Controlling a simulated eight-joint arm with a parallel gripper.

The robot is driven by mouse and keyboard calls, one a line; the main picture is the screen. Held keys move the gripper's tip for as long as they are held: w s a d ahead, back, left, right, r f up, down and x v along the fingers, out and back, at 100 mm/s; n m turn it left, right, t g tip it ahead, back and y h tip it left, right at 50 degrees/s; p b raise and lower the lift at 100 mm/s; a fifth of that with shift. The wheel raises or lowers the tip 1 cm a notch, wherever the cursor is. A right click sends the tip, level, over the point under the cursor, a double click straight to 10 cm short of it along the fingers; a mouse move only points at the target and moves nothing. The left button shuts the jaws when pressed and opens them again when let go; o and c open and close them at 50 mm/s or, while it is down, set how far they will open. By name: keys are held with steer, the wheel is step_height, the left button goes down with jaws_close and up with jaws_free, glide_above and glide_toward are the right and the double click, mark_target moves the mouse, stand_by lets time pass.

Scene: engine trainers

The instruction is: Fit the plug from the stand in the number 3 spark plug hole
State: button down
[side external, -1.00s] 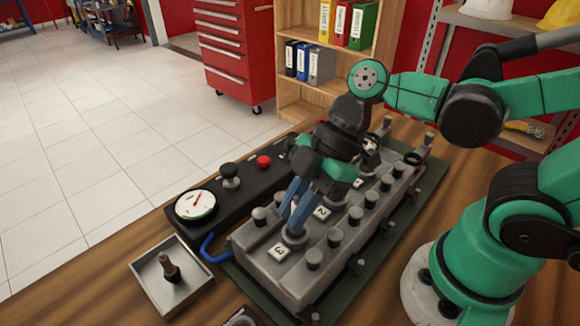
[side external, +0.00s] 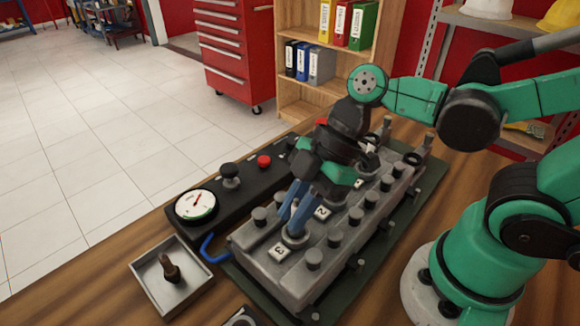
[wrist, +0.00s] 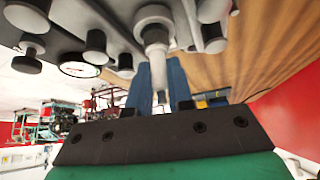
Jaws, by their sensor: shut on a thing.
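The engine trainer's grey head (side external: 300,270) lies on the bench with label 3 (side external: 279,251) at its near end. My gripper (side external: 291,230) points down at the round number 3 hole collar (side external: 295,242), its blue fingers right above it. In the wrist view my gripper (wrist: 158,68) is shut on a pale spark plug (wrist: 157,62). The plug stands in line with the collar, its thin terminal end toward my palm. Its lower end is hidden, so I cannot tell how deep it sits.
A square metal tray (side external: 192,295) holds a brown, dirty plug (side external: 171,268). A gauge (side external: 196,204), black knob (side external: 230,172) and red button (side external: 264,161) sit on the panel behind.

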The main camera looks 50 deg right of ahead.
steer(key=shift+f, duration=0.1)
stand_by(0.3)
steer(key=shift+c, duration=1.5)
jaws_free()
steer(key=shift+r, duration=3.5)
steer(key=w+d+m+t+h, duration=0.1)
steer(key=d+m, duration=0.1)
steer(key=m, duration=0.1)
steer(key=w+d+f+m+t+h, duration=0.1)
steer(key=d+m, duration=0.1)
steer(key=w+d+f+m+t+h, duration=0.1)
steer(key=w+m, duration=0.1)
steer(key=m, duration=0.1)
steer(key=shift+d+f+m, duration=0.2)
steer(key=shift+d+m, duration=0.1)
steer(key=shift+d, duration=0.1)
steer(key=d+m+h, duration=0.1)
steer(key=m, duration=0.1)
steer(key=d+f+m+t+h, duration=0.1)
steer(key=d+m, duration=0.1)
steer(key=w+d+m+t+h, duration=0.1)
steer(key=d+m, duration=0.1)
steer(key=shift+w+d+f, duration=0.1)
steer(key=shift+d+f, duration=0.05)
steer(key=shift+f, duration=0.1)
